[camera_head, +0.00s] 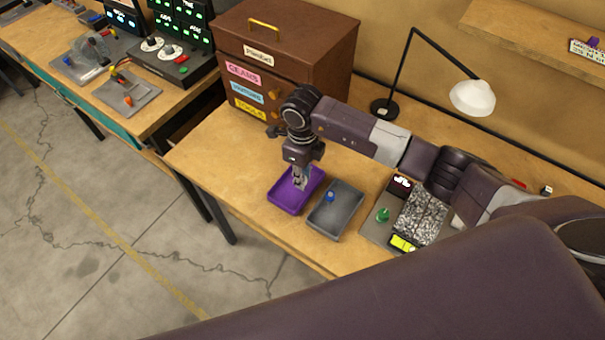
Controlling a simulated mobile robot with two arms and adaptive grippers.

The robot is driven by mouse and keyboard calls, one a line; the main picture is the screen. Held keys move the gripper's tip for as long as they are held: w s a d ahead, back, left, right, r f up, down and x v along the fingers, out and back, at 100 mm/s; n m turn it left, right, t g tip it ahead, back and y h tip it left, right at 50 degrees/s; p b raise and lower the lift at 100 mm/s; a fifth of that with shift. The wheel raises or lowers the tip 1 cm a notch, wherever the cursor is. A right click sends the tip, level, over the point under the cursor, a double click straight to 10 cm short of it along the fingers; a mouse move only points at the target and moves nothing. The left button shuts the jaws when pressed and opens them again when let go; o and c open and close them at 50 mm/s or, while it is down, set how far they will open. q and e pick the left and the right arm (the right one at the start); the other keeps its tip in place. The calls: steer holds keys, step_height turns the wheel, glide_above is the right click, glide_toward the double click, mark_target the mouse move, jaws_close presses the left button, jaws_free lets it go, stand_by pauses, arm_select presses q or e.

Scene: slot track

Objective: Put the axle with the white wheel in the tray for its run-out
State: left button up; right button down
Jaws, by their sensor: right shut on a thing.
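My right gripper (299,183) points down over the purple tray (284,206), with its fingertips low inside the tray's outline. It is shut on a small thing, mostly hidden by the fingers. The thing looks like an axle, but I cannot make out its wheel colour or whether it touches the tray floor. A grey tray (323,224) sits just right of the purple one, with a small blue-topped piece (330,197) in it. A small green-topped piece (383,214) stands on a grey device to the right. My left gripper is not in view.
A brown drawer cabinet (290,50) stands behind the trays, and a black lamp with a white shade (472,98) stands at the back. Bare table lies left of the trays.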

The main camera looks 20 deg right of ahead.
steer(key=shift+f, duration=0.15)
steer(key=c, duration=1.8)
jaws_free()
steer(key=shift+r, duration=0.35)
step_height(320, 180, up, 12)
steer(key=b, duration=0.3)
steer(key=shift+f, duration=0.15)
